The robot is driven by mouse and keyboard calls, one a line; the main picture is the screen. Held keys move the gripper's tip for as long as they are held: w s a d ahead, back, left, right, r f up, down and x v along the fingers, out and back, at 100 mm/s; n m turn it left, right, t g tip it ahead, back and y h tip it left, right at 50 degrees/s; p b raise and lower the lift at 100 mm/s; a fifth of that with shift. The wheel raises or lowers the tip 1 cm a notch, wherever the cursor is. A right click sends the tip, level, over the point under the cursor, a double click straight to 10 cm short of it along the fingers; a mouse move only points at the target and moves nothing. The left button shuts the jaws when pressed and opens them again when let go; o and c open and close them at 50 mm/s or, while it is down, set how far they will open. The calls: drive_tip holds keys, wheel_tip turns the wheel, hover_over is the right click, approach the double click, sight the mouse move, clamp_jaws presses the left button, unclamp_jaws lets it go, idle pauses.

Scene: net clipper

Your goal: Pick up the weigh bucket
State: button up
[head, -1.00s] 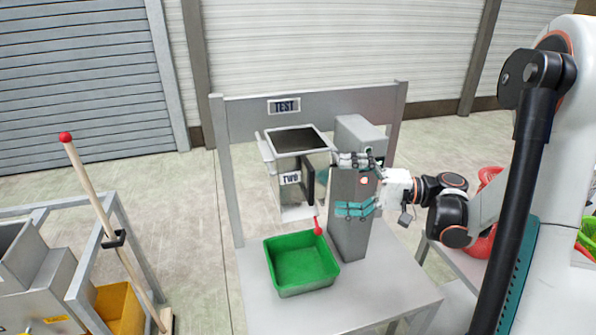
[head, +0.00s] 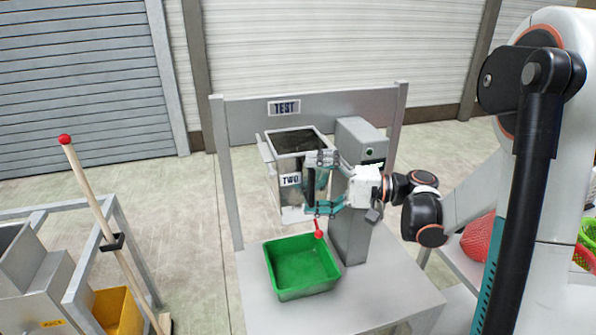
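The weigh bucket (head: 284,172) is a grey open-topped metal box with a "TWO" label on its front. It is at the frame with the "TEST" sign, left of a grey column, above the green tray. A dark upright bar, which looks like its handle, shows on its right front side. My gripper (head: 318,183) is beside this bar, its fingers spread apart, one high and one low. The fingers overlap the bucket's right side in the picture; I cannot tell whether they touch it.
A green tray (head: 276,270) sits on the grey table (head: 385,290) below, with a red-tipped lever (head: 318,230) above it. The grey column (head: 348,235) stands close to my wrist. A wooden pole (head: 95,200) with a red knob and a yellow bin (head: 117,312) are at left.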

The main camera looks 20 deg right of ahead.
drive_tip(key=c, duration=1.1)
drive_tip(key=shift+r, duration=0.1)
